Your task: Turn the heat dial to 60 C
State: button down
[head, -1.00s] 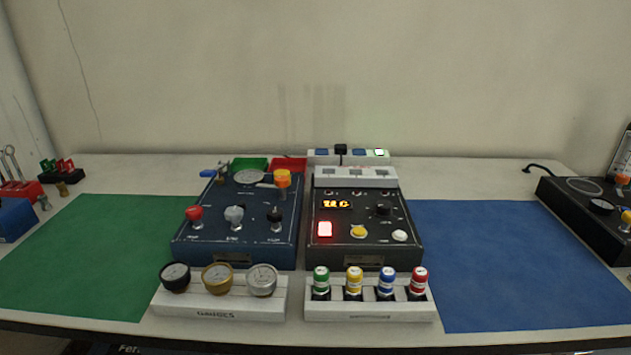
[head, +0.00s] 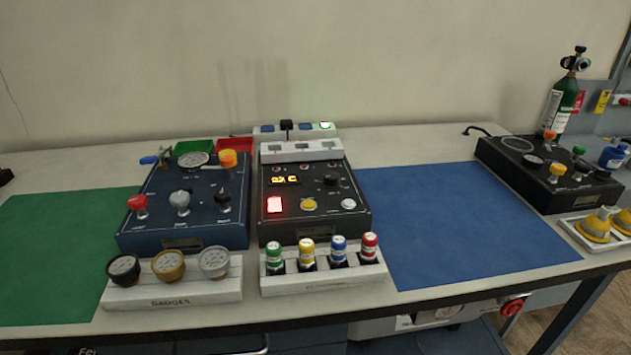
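The black control box (head: 312,225) stands near the middle of the table in the head view. Its heat dial looks to be the small black knob (head: 332,180) at the upper right of the panel; its pointer setting is too small to read. An orange display (head: 285,180) left of the knob is lit and seems to end in C, but its digits are unclear. My gripper is not in view.
A blue box (head: 187,235) with valves adjoins on the left. Racks of gauges (head: 180,292) and coloured cylinders (head: 325,283) stand in front. A blue mat (head: 465,225) and a green mat (head: 65,255) are bare. Another black box (head: 548,172) and a green cylinder (head: 560,105) are at right.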

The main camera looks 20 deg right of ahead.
aim_at(331, 179)
jog(key=k+l, duration=0.1)
jog(key=l, duration=0.4)
jog(key=k+l+z, duration=0.1)
jog(key=l, duration=1.1)
jog(key=i, duration=0.85)
jog(key=l+z, duration=0.05)
